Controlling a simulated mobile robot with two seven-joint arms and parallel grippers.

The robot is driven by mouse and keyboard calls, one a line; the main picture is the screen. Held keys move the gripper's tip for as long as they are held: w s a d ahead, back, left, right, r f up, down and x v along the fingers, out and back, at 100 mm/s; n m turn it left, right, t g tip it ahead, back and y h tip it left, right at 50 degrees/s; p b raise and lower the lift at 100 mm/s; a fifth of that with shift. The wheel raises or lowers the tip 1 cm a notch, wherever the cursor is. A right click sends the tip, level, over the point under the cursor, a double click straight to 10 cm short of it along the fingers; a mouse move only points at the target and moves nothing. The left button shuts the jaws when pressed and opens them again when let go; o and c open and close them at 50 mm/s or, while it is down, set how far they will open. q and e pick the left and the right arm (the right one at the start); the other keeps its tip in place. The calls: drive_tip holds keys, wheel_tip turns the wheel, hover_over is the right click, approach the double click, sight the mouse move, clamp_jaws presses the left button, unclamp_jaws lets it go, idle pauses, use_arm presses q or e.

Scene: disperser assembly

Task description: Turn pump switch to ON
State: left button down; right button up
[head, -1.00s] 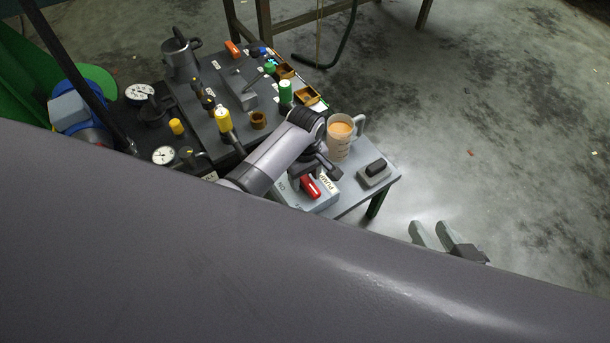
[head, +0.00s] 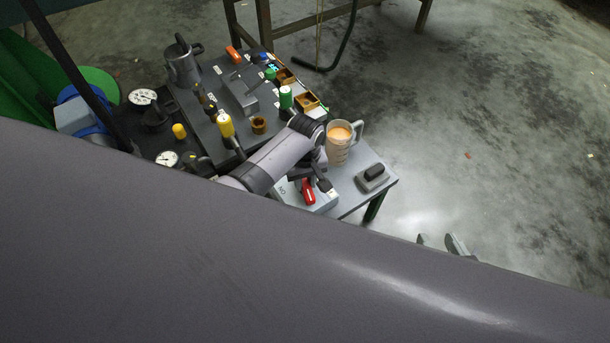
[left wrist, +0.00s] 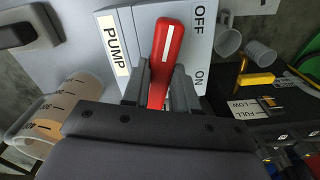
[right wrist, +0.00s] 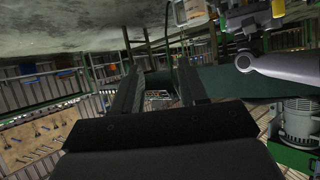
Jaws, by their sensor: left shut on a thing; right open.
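The pump switch is a red lever (head: 308,192) on a light grey box (head: 287,190). In the left wrist view the red lever (left wrist: 168,45) has a white stripe. The box carries PUMP on the left, OFF at upper right and ON at lower right. The lever's visible end points up, beside OFF; its lower part is hidden by my gripper. My left gripper (left wrist: 160,88) is shut on the lever, one finger on each side. My right gripper (head: 446,243) is away to the right over the floor, mostly hidden in the head view; it is open and empty in the right wrist view (right wrist: 158,90).
A jug of orange-brown liquid (head: 339,147) stands close behind my left gripper. A grey block with a black rocker (head: 374,175) lies to the right on the table. Floor on the right is open.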

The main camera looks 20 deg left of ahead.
use_arm(q)
drive_tip(key=m+p, duration=0.1)
drive_tip(key=m, duration=0.2)
drive_tip(key=shift+r+m+p, duration=0.1)
drive_tip(key=shift+m+p, duration=0.2)
drive_tip(key=shift+m, duration=0.1)
drive_tip(key=m+p, duration=0.1)
drive_tip(key=m, duration=0.2)
drive_tip(key=shift+m, duration=0.3)
drive_tip(key=m, duration=0.3)
drive_tip(key=shift+m, duration=0.3)
drive_tip(key=m, duration=0.3)
drive_tip(key=shift+p, duration=0.3)
drive_tip(key=shift+m, duration=0.3)
use_arm(e)
drive_tip(key=shift+s+d+f+m+g+h, duration=0.15)
drive_tip(key=shift+s+d+f+h, duration=0.1)
drive_tip(key=shift+d, duration=0.35)
drive_tip(key=shift+s+d+f+m+g+h, duration=0.15)
drive_tip(key=shift+s+d, duration=0.05)
drive_tip(key=shift+d, duration=0.35)
drive_tip(key=shift+r, duration=0.1)
use_arm(q)
drive_tip(key=c, duration=0.9)
unclamp_jaws()
use_arm(e)
drive_tip(key=shift+a, duration=0.1)
